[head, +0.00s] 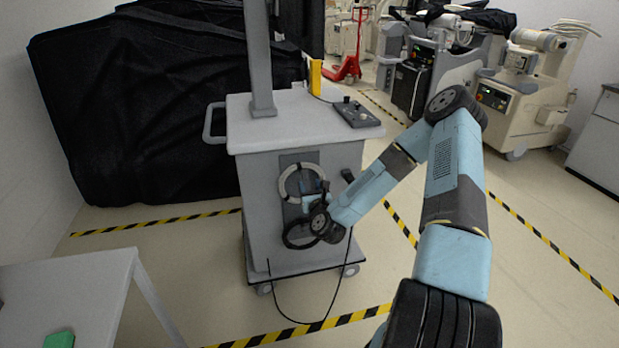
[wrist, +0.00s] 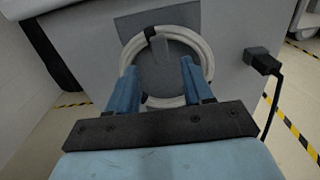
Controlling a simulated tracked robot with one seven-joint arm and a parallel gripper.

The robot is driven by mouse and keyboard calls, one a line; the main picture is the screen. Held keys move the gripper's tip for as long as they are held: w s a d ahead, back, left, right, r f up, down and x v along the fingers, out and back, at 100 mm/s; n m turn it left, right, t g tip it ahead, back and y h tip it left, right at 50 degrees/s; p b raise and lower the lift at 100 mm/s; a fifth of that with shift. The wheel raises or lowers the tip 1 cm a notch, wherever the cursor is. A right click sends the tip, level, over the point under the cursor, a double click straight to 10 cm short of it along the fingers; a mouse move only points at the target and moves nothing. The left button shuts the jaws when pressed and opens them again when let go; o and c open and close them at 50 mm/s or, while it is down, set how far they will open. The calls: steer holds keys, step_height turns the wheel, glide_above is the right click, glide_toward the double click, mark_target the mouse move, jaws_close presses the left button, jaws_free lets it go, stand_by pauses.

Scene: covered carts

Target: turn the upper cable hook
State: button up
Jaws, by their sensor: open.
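The upper cable hook is on a dark grey panel on the cart's side. A white coiled cable (head: 284,187) hangs there; in the wrist view it is a pale ring (wrist: 138,46) with a dark band at its top. The hook itself is hard to make out against the grey panel inside the ring. My gripper (wrist: 157,72) is open, its two blue fingers apart over the left and right parts of the ring, with nothing seen between them. In the head view my gripper (head: 309,193) is at the panel, partly hidden by my wrist. Contact cannot be told.
A black cable loop (head: 289,240) hangs below the white coil. A black plug (wrist: 262,62) with a trailing cord sticks out at the right. The cart (head: 255,190) carries a post and a control box (head: 356,112). A white table (head: 75,275) stands at the front left.

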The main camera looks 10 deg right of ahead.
mark_target(305, 175)
steer(key=w, duration=0.6)
steer(key=shift+w, duration=0.25)
